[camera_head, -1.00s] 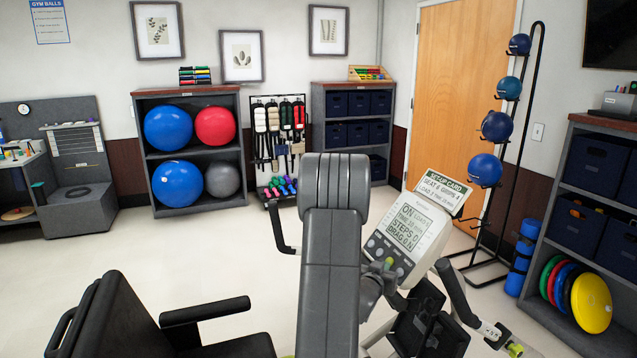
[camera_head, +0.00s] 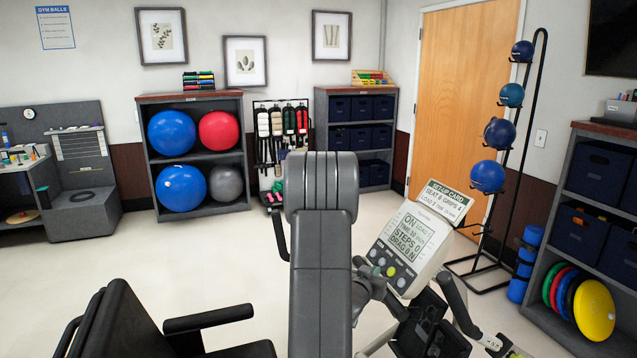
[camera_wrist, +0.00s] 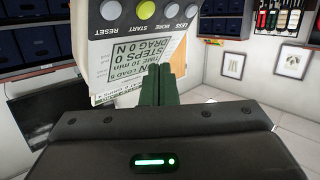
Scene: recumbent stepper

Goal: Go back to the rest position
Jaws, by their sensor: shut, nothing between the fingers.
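The stepper's console (camera_head: 405,245) stands right of my arm in the head view, its screen lit with ON, STEPS 0 and DRAG 0 N. A row of buttons, one yellow-green, runs below the screen. A setup card (camera_head: 445,200) sits on top of it. In the wrist view the console (camera_wrist: 135,45) appears upside down, just beyond my gripper (camera_wrist: 162,72). Its green fingers are together with nothing between them. They overlap the screen's edge in the picture; I see no clear contact. In the head view my arm hides most of the gripper.
A black seat (camera_head: 125,325) with armrests is at lower left. The stepper's handles and pedals (camera_head: 430,330) are at lower right. A ball rack (camera_head: 540,130) and a shelf with weight plates (camera_head: 580,200) stand at right. The floor (camera_head: 100,262) at left is clear.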

